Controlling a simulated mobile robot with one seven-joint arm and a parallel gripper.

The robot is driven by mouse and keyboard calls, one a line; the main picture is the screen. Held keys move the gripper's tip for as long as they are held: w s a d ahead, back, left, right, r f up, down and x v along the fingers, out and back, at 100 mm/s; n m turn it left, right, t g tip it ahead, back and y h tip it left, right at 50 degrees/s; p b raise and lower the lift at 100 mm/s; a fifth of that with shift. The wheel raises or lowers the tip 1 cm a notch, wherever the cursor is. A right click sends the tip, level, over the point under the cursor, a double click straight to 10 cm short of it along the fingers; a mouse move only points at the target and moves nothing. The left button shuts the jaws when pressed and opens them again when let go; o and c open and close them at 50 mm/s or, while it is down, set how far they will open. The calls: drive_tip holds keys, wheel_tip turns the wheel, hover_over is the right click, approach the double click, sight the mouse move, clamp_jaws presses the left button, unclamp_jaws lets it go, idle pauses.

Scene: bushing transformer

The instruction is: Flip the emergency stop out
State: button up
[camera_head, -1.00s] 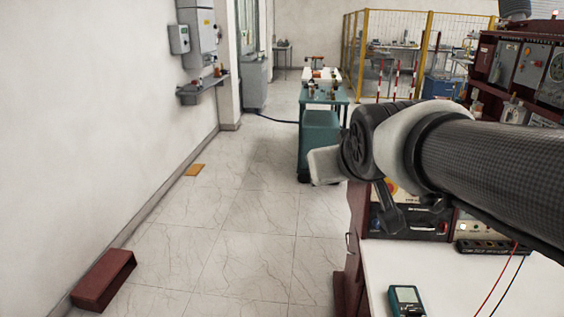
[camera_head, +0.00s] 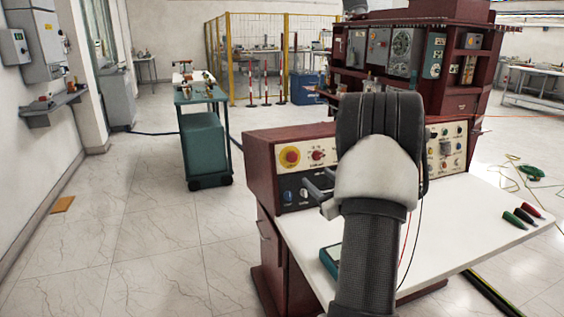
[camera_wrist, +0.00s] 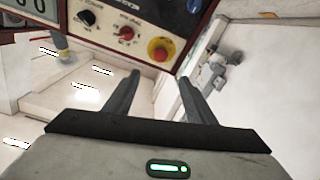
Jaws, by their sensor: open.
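The emergency stop (camera_head: 291,156) is a red round button on a yellow disc, at the left end of the bench's control panel (camera_head: 318,170). It also shows in the wrist view (camera_wrist: 160,50), just beyond and between my fingertips. My gripper (camera_head: 308,186) is open and empty, in front of the panel, below and slightly right of the button in the head view. In the wrist view its two fingers (camera_wrist: 159,76) are apart and appear clear of the button. My arm hides the middle of the panel.
A red knob (camera_wrist: 126,33) and a black knob (camera_wrist: 87,17) are beside the button. The white benchtop (camera_head: 460,215) holds a teal meter (camera_head: 330,260) and several probes (camera_head: 522,215). A teal cart (camera_head: 204,140) stands left; floor between is clear.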

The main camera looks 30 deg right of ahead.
sight(293, 157)
drive_tip(key=w+d, duration=0.1)
drive_tip(key=w, duration=0.4)
drive_tip(key=w+d+b, duration=0.1)
drive_tip(key=w, duration=0.5)
drive_tip(key=w+d+b, duration=0.1)
drive_tip(key=w, duration=0.5)
drive_tip(key=shift+s, duration=0.1)
